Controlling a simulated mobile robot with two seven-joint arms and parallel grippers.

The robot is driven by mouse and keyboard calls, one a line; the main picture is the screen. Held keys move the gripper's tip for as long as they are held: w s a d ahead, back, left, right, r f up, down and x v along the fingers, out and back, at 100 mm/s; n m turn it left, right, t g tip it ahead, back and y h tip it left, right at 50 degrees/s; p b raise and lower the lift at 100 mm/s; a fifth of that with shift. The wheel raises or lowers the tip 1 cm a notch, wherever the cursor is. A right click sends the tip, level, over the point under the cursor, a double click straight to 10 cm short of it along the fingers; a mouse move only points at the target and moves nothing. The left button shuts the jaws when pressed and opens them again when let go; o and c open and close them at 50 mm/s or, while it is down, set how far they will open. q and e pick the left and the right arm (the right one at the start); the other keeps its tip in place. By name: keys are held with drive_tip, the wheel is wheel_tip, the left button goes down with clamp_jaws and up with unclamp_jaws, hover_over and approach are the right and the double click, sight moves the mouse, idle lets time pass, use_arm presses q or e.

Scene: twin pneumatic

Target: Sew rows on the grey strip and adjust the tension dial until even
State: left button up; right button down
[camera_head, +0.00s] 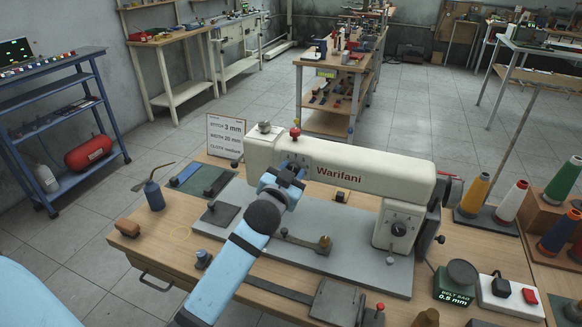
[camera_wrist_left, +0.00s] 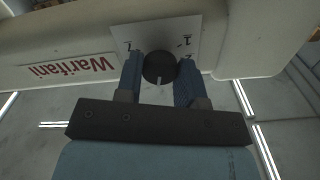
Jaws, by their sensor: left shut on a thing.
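The cream sewing machine marked Warifani (camera_head: 375,183) stands on a grey base plate (camera_head: 345,268) on the wooden bench. My left gripper (camera_head: 290,168) is at the left end of its arm. In the left wrist view, its blue fingers (camera_wrist_left: 160,80) are shut on a round black dial (camera_wrist_left: 159,67) with a pale pointer. The dial sits on a white plate with printed marks, partly hidden by the fingers. A dark grey strip (camera_head: 265,289) lies along the bench front; I cannot tell whether it is the strip to sew. My right gripper is not in view.
A card (camera_head: 225,135) reads stitch 3 mm, width 20 mm, cloth medium. Thread cones (camera_head: 474,194) and a belt sag display (camera_head: 453,287) reading 0.5 mm are at the right.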

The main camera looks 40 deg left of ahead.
use_arm(q)
drive_tip(key=m+p, duration=0.3)
drive_tip(key=m, duration=0.2)
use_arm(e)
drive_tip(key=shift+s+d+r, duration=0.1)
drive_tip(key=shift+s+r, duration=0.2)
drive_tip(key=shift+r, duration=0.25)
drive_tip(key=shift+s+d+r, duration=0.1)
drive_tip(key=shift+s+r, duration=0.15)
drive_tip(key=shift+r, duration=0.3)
use_arm(q)
drive_tip(key=shift+p, duration=0.3)
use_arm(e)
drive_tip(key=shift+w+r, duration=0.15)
use_arm(q)
drive_tip(key=o, duration=0.9)
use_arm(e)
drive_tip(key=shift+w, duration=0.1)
